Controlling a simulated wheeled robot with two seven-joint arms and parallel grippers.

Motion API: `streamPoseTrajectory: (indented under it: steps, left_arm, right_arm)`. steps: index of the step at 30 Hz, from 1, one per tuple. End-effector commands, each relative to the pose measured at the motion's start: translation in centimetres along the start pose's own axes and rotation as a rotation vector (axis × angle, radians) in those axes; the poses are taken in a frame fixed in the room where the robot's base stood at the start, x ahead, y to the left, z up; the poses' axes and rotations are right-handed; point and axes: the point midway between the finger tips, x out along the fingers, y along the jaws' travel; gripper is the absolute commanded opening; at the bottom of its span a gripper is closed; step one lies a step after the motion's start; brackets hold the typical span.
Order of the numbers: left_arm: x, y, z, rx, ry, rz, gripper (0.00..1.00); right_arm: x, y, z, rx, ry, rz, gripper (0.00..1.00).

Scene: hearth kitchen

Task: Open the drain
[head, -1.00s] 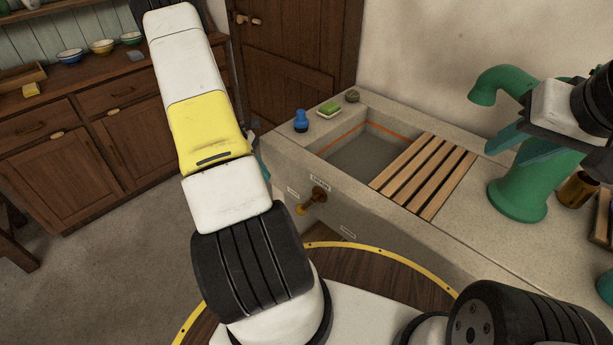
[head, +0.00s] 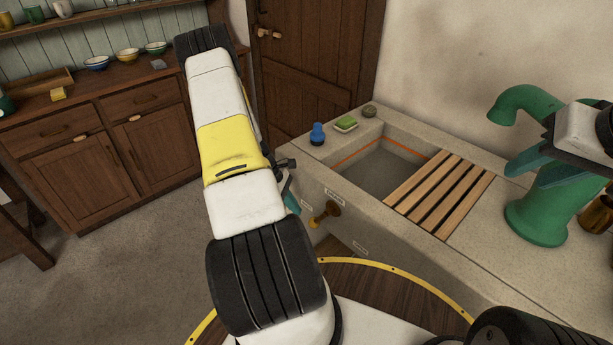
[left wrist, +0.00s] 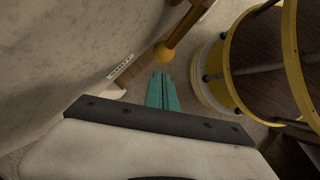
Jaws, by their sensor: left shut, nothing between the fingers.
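In the left wrist view the handle (left wrist: 182,35) ends in a round yellow knob (left wrist: 165,54). My left gripper (head: 292,203) is mostly hidden behind its arm in the head view, just left of the handle. In the left wrist view its teal fingers (left wrist: 160,77) are together and empty, with their tips just below the knob; contact is unclear. My right gripper (head: 525,172) has its teal fingers apart in front of the green pump.
The basin (head: 385,170) has an orange line inside and a slatted wooden rack (head: 440,192) on its right. The green pump (head: 538,220) is at right. Floor (head: 130,260) is open at left.

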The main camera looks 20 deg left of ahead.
Motion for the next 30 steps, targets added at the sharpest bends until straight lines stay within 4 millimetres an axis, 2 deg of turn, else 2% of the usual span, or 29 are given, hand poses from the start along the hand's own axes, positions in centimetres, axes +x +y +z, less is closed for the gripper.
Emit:
streamPoseTrajectory:
  steps: [3,9,30]
  left_arm:
    - [1.6,0.0,1.0,0.002,-0.002,-0.002,0.00]
    - [2.8,0.1,1.7,0.002,-0.001,0.001,0.00]
    - [3.4,-0.1,1.6,-0.014,-0.045,-0.025,0.00]
  right_arm:
    - [0.0,0.0,0.0,0.000,0.000,0.000,0.36]
    - [0.0,0.0,0.0,0.000,0.000,0.000,0.36]
    - [0.0,0.0,0.0,0.000,0.000,0.000,0.36]
